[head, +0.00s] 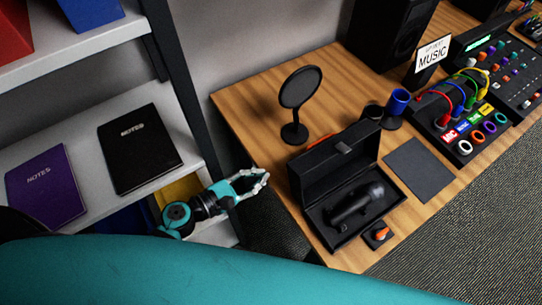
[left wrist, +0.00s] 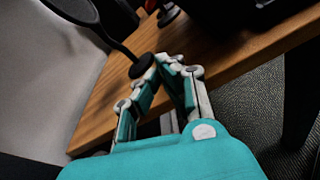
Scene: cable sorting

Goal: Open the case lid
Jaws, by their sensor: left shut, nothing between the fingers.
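The black case (head: 318,221) sits on the wooden desk near its front left edge. Its lid (head: 330,160) stands raised at the back, so the case is open. A dark microphone (head: 356,204) lies inside. My left gripper (head: 264,175) is shut and empty, left of the case and apart from it, by the desk's left edge. Its closed fingers also show in the left wrist view (left wrist: 166,62), with the desk behind them. My right gripper is in neither view.
A round pop filter (head: 300,88) stands on the desk behind the case. A dark mat (head: 419,169) lies right of it, and a small black holder with an orange item (head: 379,235) is in front. Shelves with notebooks (head: 140,148) stand at left.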

